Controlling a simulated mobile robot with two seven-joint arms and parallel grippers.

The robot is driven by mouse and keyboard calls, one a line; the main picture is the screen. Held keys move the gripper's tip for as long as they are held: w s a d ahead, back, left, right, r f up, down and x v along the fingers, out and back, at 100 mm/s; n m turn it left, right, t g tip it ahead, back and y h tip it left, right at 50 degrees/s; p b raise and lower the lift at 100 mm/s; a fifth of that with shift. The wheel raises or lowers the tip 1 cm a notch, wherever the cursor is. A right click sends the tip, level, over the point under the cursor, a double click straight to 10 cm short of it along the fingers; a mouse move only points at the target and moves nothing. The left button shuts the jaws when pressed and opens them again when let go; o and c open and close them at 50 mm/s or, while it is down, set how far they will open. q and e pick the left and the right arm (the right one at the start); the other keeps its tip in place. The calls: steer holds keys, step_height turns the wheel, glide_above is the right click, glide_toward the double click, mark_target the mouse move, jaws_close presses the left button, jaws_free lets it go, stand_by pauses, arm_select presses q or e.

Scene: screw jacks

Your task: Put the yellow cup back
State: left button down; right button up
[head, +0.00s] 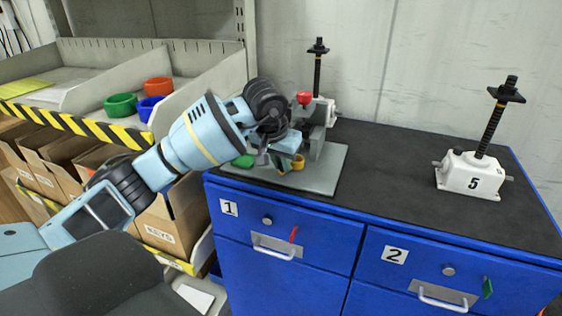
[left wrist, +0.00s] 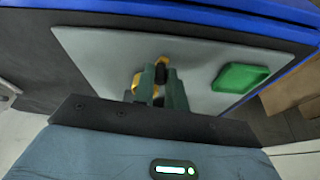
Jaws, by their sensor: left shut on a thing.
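The yellow cup (head: 298,162) shows in part at the upright fixture on the grey base plate (head: 325,177), on top of the blue cabinet. My left gripper (head: 279,158) reaches down over the plate and is shut on the yellow cup. In the left wrist view, yellow parts of the cup (left wrist: 137,82) show beside and beyond the fingers (left wrist: 160,85), which hide the rest. I cannot tell whether the cup touches the plate. A green (head: 120,105), an orange-red (head: 158,87) and a blue cup (head: 149,107) stand in the grey shelf bin at left. My right gripper is out of view.
A green shallow piece (left wrist: 240,77) lies on the plate. The fixture has a red knob (head: 304,98). A white screw jack marked 5 (head: 473,175) stands at right; another (head: 318,75) stands behind the fixture. The black top (head: 395,160) between is clear. Cardboard boxes (head: 175,220) stand below the shelf.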

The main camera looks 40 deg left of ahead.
arm_select(q)
steer(key=shift+f, duration=0.2)
steer(key=c, duration=1.4)
jaws_free()
steer(key=shift+c, duration=0.2)
steer(key=shift+r, duration=0.15)
steer(key=shift+r, duration=0.35)
steer(key=v, duration=1.1)
steer(key=shift+s+r, duration=0.15)
steer(key=shift+r, duration=0.1)
steer(key=shift+f, duration=0.1)
